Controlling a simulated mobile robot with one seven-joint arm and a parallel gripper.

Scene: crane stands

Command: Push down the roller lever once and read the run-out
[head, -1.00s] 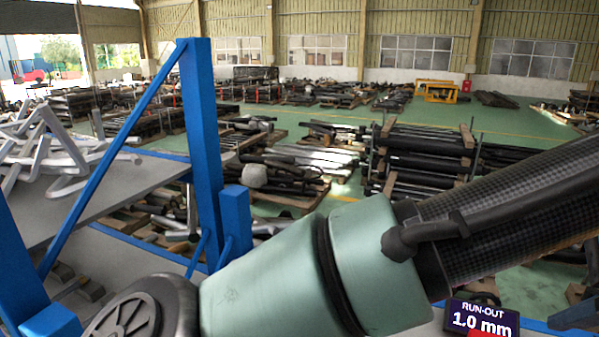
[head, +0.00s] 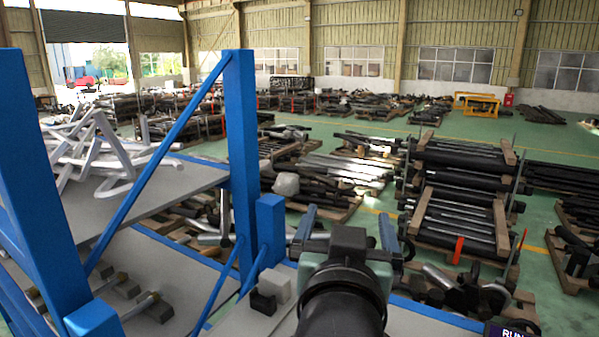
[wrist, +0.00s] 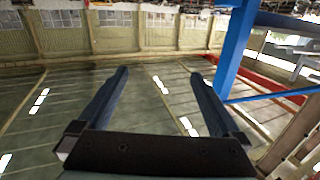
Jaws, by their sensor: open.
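My gripper (head: 348,214) is at the lower middle of the head view, its two blue-grey fingers spread and pointing away over the grey bench top. In the wrist view my gripper (wrist: 158,73) is open with nothing between the fingers. The dark run-out display (head: 512,333) is at the bottom right edge of the head view; only "RUN" shows and its number is cut off. I cannot make out the roller lever in either view; my wrist hides part of the bench.
A blue post (head: 240,150) with a diagonal brace stands left of my gripper. A black block (head: 263,302) and a light grey block (head: 274,283) sit beside my wrist. Bent grey tubes (head: 95,150) lie on the left shelf. Stacked pipes (head: 460,195) stand beyond on green floor.

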